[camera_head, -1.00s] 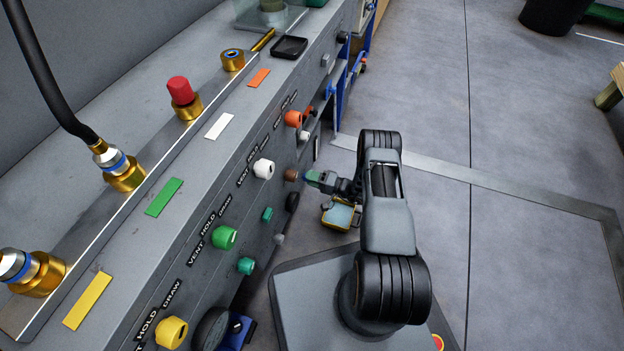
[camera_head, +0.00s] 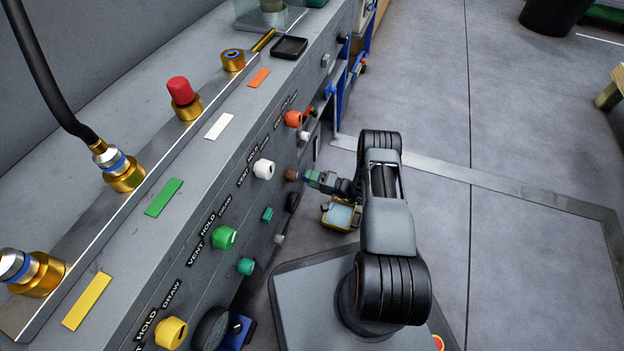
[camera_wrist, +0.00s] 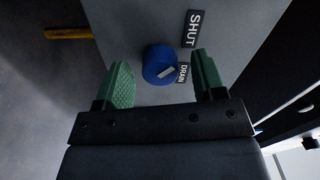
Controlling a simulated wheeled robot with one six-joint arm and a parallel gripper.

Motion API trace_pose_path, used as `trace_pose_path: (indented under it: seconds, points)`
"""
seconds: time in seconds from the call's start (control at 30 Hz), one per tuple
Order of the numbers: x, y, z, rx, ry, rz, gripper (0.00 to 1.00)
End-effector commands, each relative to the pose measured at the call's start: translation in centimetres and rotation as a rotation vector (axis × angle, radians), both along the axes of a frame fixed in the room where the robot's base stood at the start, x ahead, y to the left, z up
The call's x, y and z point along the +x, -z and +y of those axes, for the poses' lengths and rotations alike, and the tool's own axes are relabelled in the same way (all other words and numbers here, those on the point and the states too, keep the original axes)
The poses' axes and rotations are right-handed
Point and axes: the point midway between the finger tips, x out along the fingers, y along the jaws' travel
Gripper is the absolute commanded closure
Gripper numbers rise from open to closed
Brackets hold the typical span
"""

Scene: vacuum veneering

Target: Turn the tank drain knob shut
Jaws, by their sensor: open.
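The blue drain knob (camera_wrist: 158,62) is on a grey panel in the wrist view. Its white pointer mark points towards the DRAIN label (camera_wrist: 183,73). The SHUT label (camera_wrist: 194,29) is farther up and to the right. My gripper (camera_wrist: 161,68) is open, with one green finger on each side of the knob. Gaps show between the fingers and the knob, and nothing is gripped. In the head view my gripper (camera_head: 312,178) is close to the front panel, and I cannot make out the drain knob clearly there.
The panel carries a white knob (camera_head: 264,169), a green knob (camera_head: 224,237), a yellow knob (camera_head: 171,332) and an orange knob (camera_head: 294,118). A brown knob (camera_head: 291,175) is just left of my gripper. A yellow-edged box (camera_head: 341,214) is below it. Open floor (camera_head: 540,150) lies right.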

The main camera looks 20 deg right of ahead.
Motion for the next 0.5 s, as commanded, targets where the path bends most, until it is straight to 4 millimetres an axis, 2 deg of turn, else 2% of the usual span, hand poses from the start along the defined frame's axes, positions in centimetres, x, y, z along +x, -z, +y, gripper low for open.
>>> trace_pose_path:
  seconds: [0.27, 0.5]
  points:
    - [-0.5, -0.1, -0.8, 0.001, 0.003, 0.000, 0.37]
    - [-3.2, -0.3, -4.5, 0.001, 0.006, 0.001, 0.37]
